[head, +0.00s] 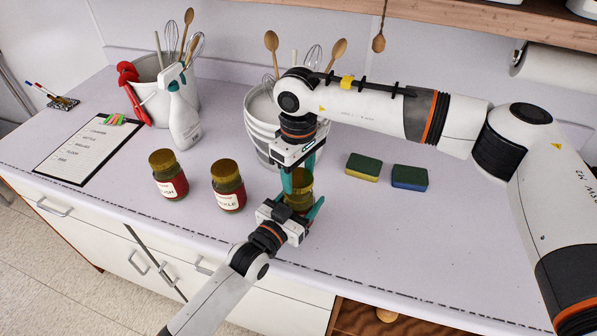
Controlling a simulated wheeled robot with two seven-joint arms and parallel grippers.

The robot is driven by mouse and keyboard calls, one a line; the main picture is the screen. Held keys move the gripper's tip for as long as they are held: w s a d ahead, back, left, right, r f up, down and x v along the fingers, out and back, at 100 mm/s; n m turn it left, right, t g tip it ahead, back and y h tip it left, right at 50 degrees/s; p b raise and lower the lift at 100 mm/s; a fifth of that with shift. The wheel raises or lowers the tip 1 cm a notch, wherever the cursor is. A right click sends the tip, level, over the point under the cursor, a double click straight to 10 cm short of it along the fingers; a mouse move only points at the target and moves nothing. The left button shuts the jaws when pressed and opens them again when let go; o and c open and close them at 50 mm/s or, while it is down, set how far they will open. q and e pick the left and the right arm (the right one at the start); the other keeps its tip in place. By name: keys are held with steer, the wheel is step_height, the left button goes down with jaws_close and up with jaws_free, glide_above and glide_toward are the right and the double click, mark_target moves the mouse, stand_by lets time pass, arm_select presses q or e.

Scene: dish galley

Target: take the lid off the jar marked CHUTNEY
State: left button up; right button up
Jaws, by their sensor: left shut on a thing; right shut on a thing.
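A dark jar (298,204) with a gold-brown lid (301,180) stands at the counter's front between my grippers. Its label is hidden, so I cannot read its mark. My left gripper (302,209) is shut on the jar's body from the front. My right gripper (299,178) reaches down from above and is shut on the lid. The lid appears to sit on the jar; its seam is partly hidden by the fingers. Two similar lidded jars stand to the left: one label ends in "ISH" (170,186), the other in "KLE" (229,198).
A spray bottle (184,115), a white utensil bucket (149,98) and a clipboard (85,150) are left. Two sponges (364,167) (409,177) lie right. The front-right counter is clear.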

mark_target(299, 177)
steer(key=shift+r, duration=2)
arm_select(q)
steer(key=o, duration=2)
steer(key=shift+c, duration=0.2)
